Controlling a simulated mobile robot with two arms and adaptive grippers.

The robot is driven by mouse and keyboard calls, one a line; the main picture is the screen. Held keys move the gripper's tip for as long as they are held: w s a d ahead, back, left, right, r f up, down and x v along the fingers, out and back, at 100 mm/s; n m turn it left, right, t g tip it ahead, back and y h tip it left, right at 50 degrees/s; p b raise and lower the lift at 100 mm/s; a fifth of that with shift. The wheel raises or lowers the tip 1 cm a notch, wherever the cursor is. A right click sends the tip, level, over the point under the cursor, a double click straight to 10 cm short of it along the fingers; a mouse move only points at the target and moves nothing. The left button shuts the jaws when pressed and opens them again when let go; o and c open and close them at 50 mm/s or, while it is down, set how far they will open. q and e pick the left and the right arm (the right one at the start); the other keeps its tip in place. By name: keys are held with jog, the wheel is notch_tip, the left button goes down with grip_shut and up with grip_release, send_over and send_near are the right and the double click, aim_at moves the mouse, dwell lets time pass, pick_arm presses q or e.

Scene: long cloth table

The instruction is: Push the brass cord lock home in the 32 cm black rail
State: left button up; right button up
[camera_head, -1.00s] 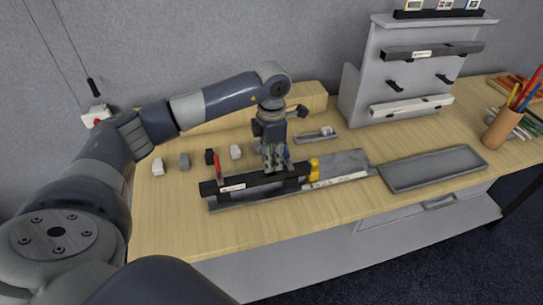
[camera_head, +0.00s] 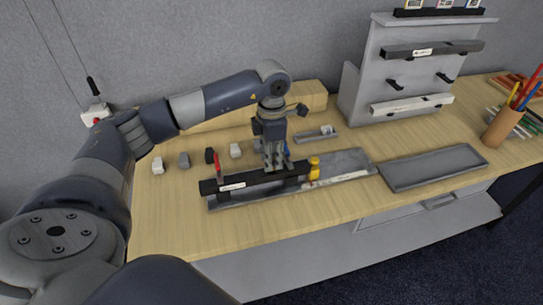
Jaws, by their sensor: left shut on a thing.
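The black rail (camera_head: 238,185) with a white label lies along a grey fixture (camera_head: 232,204) near the table's front. A red upright piece (camera_head: 217,164) stands at its left end and a yellow piece (camera_head: 314,169) at its right end. My left gripper (camera_head: 275,166) points down at the right half of the rail, its fingertips at the rail's top. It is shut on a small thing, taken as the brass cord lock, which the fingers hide. I cannot tell how deep it sits. My right gripper is out of view.
Several small blocks (camera_head: 184,160) stand behind the rail at left. A small tray (camera_head: 315,136) lies behind the gripper. An empty grey tray (camera_head: 433,167) is at right. A grey rack (camera_head: 412,75) with rails and a pencil cup (camera_head: 502,126) stand farther right.

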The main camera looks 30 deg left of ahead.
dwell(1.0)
pick_arm(q)
jog(key=shift+f+b, duration=1.35)
jog(key=shift+f, duration=0.05)
jog(key=o, duration=1.1)
jog(key=shift+o, duration=0.2)
notch_tip(320, 180, up, 12)
